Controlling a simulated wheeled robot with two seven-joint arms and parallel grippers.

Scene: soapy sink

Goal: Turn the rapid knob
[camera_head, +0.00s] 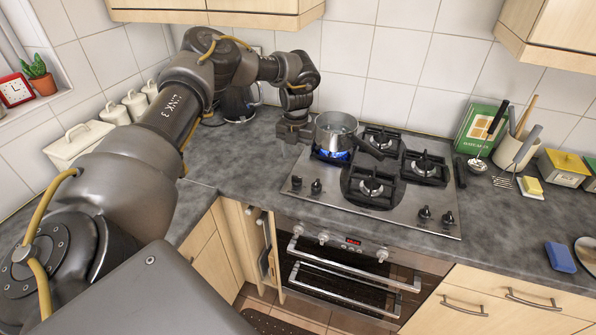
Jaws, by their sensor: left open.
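The steel gas hob (335,197) is set in the grey worktop. Two black knobs stand at its front left, an outer one (297,182) and an inner one (316,187). Two more stand at its front right (424,213) (447,219). No label is readable, so I cannot tell which is the rapid knob. A steel pot (336,131) sits on the back-left burner, over a blue flame (331,155). My left gripper (291,141) is open, pointing down just left of the pot, behind and above the left knobs. It holds no knob. My right gripper is out of view.
The back-right burner (381,140) and front burners (371,187) (425,166) are bare. A dark kettle (238,103) stands behind my left arm. The oven (345,272) is below the hob. A utensil pot (513,152) stands to the right. The worktop in front of the left knobs is clear.

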